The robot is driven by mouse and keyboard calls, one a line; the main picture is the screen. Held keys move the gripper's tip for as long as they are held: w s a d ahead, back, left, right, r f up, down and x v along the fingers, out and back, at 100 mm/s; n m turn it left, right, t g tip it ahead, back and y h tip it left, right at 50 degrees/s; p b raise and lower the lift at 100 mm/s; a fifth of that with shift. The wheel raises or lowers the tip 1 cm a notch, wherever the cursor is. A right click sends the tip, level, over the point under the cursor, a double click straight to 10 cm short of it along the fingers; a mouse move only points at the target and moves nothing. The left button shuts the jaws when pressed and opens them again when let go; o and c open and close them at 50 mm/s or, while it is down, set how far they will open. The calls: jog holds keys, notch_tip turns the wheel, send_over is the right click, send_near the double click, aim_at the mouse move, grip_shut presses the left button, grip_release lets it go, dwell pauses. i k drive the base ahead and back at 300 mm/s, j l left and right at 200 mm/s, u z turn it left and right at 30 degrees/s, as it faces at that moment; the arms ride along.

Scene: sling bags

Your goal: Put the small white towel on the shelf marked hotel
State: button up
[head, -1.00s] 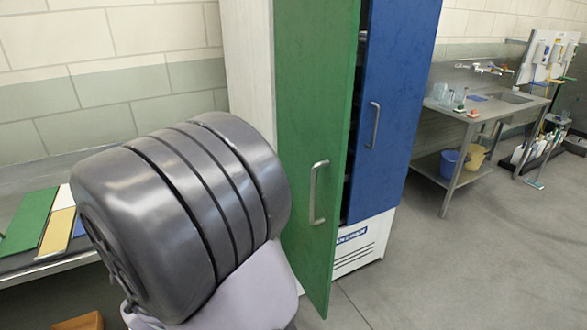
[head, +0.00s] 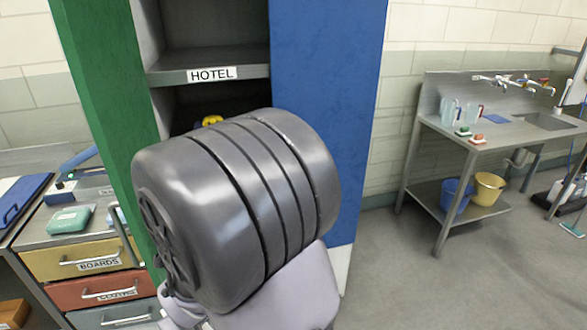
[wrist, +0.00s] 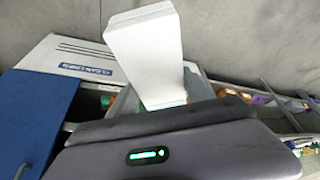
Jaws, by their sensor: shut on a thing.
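A white, flat, block-like piece, which looks like the small white towel (wrist: 146,50), sticks out from my gripper (wrist: 165,108) in the wrist view. My gripper is shut on its near end; the fingertips are mostly hidden by the dark gripper body. In the head view, my large grey arm link hides the gripper and the towel. The shelf marked HOTEL (head: 170,76) is in the tall cabinet, its label (head: 212,73) on the front edge. The part of this shelf in view looks empty. My arm link is below and in front of it.
The open green door (head: 105,90) stands left of the opening, and the blue door (head: 325,110) stands right. A yellow item (head: 211,120) lies below the HOTEL shelf. Drawers (head: 95,262) are at left, a sink table (head: 480,140) at right. The floor between is clear.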

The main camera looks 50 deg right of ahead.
aim_at(204, 61)
jog(key=i+l, duration=0.2)
jog(key=l, duration=0.15)
jog(key=i+l, duration=0.2)
jog(key=l, duration=0.15)
jog(key=i+l, duration=0.2)
jog(key=i+l+u, duration=0.1)
jog(key=l, duration=0.35)
jog(key=i+l, duration=0.3)
